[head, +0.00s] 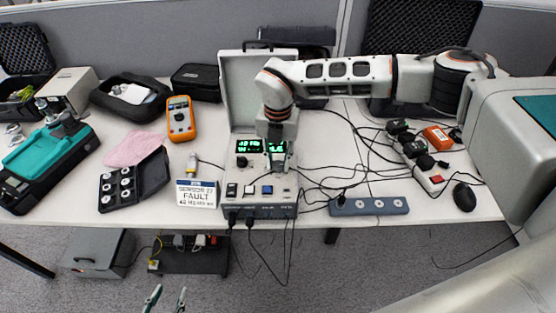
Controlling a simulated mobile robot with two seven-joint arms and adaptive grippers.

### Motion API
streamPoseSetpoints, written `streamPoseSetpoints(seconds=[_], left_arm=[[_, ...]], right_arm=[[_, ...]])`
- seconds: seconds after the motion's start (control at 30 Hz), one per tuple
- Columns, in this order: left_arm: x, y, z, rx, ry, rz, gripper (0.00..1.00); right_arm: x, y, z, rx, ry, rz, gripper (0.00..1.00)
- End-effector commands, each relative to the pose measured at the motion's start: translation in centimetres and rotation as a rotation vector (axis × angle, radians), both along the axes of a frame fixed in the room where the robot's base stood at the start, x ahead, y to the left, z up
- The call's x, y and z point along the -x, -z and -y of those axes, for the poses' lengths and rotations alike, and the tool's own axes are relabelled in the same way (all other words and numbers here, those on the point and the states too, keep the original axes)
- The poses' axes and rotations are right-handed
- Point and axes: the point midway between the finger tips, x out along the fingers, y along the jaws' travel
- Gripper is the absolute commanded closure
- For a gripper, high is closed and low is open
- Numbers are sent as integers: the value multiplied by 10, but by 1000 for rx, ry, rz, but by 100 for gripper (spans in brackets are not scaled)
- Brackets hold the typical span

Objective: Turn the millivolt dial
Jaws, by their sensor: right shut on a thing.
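The calibrator (259,211) is an open case with its lid up, near the table's front edge. Its panel has green lit displays (247,146), a black knob (242,162) on the left and switches below. My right gripper (278,168) points down at the right part of the panel, below the right display. It is shut on a dial there, which the fingers mostly hide; its label is too small to read. My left gripper (166,299) shows only its fingertips at the bottom edge, apart and empty, in front of the table.
A "FAULT" sign (197,193) stands left of the calibrator. Further left are a black case of sensors (134,181) and an orange multimeter (181,119). Right are loose cables, a grey-blue block (369,206), a power strip (420,165) and a black mouse (464,197).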

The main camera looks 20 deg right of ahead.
Motion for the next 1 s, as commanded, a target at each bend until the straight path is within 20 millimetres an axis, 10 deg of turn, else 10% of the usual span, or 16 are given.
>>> streamPoseSetpoints(seconds=[0.97,1.0], left_arm=[[0,-1,0,1,0,2,62],[-1,-1,0,1,0,2,62]], right_arm=[[-1,-1,0,-1,212,4,97],[-1,-1,0,-1,212,4,66]])
